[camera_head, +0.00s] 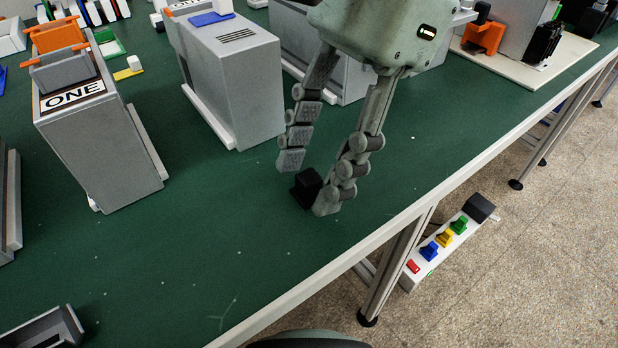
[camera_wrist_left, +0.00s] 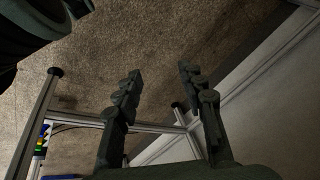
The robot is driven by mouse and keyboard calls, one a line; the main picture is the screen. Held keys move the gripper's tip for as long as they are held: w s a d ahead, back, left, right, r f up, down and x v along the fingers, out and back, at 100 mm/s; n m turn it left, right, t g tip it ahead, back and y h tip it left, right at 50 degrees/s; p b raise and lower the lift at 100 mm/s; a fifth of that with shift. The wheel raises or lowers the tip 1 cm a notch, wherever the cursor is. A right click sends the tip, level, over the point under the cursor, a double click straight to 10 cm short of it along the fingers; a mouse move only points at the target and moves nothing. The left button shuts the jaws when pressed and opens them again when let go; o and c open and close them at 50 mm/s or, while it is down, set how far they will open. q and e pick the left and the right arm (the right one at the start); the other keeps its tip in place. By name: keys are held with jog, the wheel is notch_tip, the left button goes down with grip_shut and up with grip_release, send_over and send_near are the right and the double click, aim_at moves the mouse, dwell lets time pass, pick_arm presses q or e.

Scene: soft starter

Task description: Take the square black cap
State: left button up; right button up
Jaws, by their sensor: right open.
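The square black cap (camera_head: 306,187) lies on the green table top (camera_head: 205,262) in the head view, not far from the table's front edge. My right gripper (camera_head: 308,187) is open and reaches down over it, with the cap between its two fingertips. The right finger's tip is very close to the cap or touching it; I cannot tell which. The left finger's tip is just above and left of the cap. My left gripper (camera_wrist_left: 158,82) shows only in the left wrist view, open and empty, with the floor and table frame behind it.
A grey box marked ONE (camera_head: 100,145) stands at the left, and another grey box (camera_head: 232,85) stands behind the cap. An orange part (camera_head: 484,38) is on a pale board at the back right. The table's front middle is clear. A colored-button strip (camera_head: 445,243) sits below the edge.

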jog(key=c, duration=0.9)
jog(key=shift+o, duration=0.2)
jog(key=shift+r, duration=0.15)
